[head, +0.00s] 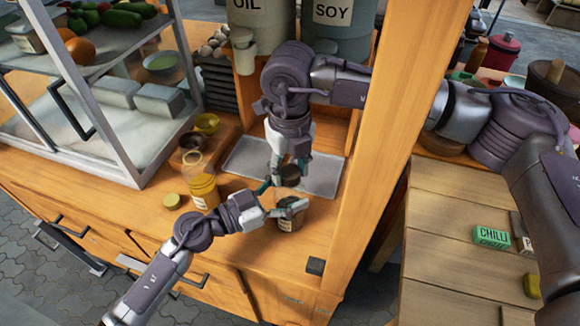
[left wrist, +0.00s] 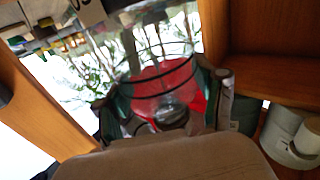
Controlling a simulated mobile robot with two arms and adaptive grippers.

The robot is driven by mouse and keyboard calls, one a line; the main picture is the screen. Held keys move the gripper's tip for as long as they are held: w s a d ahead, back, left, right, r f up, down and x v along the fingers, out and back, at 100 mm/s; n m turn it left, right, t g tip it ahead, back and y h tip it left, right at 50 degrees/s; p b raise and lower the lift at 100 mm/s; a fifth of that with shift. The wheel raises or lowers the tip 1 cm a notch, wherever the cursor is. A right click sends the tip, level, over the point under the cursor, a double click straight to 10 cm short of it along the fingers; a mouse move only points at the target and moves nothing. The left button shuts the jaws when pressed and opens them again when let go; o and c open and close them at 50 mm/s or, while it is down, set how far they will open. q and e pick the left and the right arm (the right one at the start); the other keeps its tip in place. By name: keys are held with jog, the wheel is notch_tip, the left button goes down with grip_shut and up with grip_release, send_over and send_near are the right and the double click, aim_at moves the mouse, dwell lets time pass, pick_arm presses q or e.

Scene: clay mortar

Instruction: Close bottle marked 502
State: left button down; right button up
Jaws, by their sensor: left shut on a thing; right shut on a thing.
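A small glass bottle (head: 289,222) with dark contents and a label stands on the wooden counter; I cannot read its number. My left gripper (head: 291,208) is shut around the upper part of this bottle. In the left wrist view its fingers (left wrist: 170,102) flank the clear glass bottle (left wrist: 158,68), with red showing through or behind it. My right gripper (head: 287,177) comes down from above and is shut on a dark round lid (head: 291,171). The lid is just above the bottle's mouth; I cannot tell if they touch.
Small bowls (head: 207,123), a grey tray (head: 242,160) and a glass display case (head: 120,165) are behind. A wooden post (head: 372,150) rises at the right.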

jog(key=m, duration=0.4)
jog(key=shift+m, duration=0.4)
jog(key=o, duration=1.4)
jog(key=shift+c, duration=0.2)
notch_tip(320, 180, up, 12)
pick_arm(q)
grip_release()
jog(key=shift+a, duration=0.1)
